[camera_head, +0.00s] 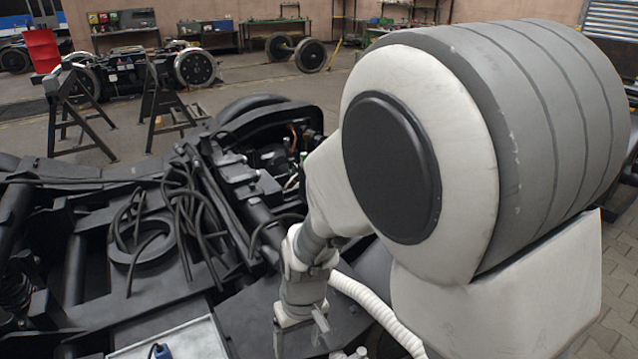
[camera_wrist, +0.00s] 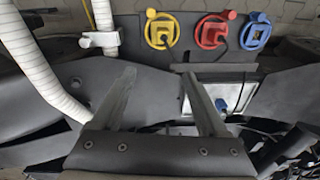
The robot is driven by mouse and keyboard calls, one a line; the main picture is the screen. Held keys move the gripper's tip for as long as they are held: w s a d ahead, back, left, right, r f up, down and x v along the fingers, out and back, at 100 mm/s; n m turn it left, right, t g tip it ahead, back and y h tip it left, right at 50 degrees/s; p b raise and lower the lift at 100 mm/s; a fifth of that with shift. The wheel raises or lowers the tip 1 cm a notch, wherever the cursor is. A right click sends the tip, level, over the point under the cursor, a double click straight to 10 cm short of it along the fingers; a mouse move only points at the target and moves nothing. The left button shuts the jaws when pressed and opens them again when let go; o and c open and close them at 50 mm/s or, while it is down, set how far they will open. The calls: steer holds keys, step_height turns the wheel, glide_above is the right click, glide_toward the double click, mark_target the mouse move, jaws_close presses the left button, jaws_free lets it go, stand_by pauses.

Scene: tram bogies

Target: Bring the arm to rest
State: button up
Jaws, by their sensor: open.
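My gripper (camera_head: 303,335) hangs low beside the dark bogie frame (camera_head: 80,310), in front of my large white and grey arm. In the wrist view its two fingers (camera_wrist: 160,75) stand wide apart, with nothing held between them. Dark grey surface shows behind the fingers, and they appear clear of any object. The arm is bent, with a big rounded joint filling the right of the head view and hiding what lies behind it.
A metal tray (camera_head: 185,343) with a blue-handled item (camera_head: 160,351) lies left of my gripper. The wrist view shows yellow (camera_wrist: 161,30), red (camera_wrist: 212,31) and blue (camera_wrist: 255,33) pieces on a dark panel. Black cables (camera_head: 190,205) lie on the bogie. Trestles (camera_head: 75,110) stand farther back.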

steer(key=s+d+r+m+t+h, duration=0.1)
steer(key=s+d+r+m+t, duration=0.25)
steer(key=d+r, duration=0.65)
steer(key=s+d+r+m+t, duration=0.2)
steer(key=s+d+r, duration=0.3)
steer(key=d+r, duration=0.45)
step_height(320, 180, up, 19)
steer(key=a+p, duration=0.1)
steer(key=p, duration=1.6)
steer(key=shift+s+a, duration=0.25)
steer(key=shift+a, duration=0.05)
steer(key=shift+f, duration=0.1)
